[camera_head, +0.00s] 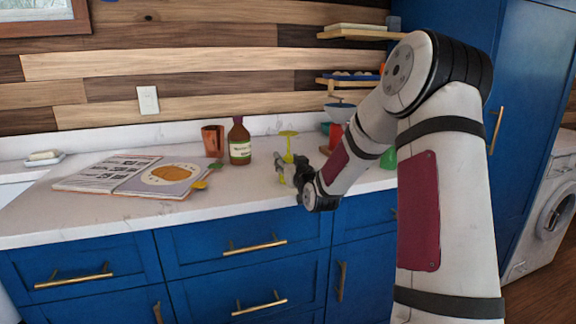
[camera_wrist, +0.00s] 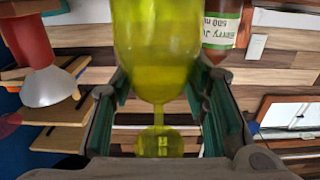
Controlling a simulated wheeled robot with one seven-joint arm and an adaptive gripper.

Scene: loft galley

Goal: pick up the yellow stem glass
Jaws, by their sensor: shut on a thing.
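The yellow stem glass (camera_head: 288,147) is upside down at the counter's front part, with its round foot on top and its bowl below. In the wrist view, which is inverted, the yellow-green glass (camera_wrist: 157,50) fills the space between my fingers. My gripper (camera_head: 286,172) comes from the right and is shut on the glass, with one green-padded finger on each side; it also shows in the wrist view (camera_wrist: 160,98). The rim is out of the wrist frame. I cannot tell whether the glass touches the counter.
A brown bottle (camera_head: 240,146) and a copper mug (camera_head: 213,141) stand behind and left of the glass. An open book (camera_head: 90,177) lies further left. Wooden shelves (camera_head: 350,82) hang above.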

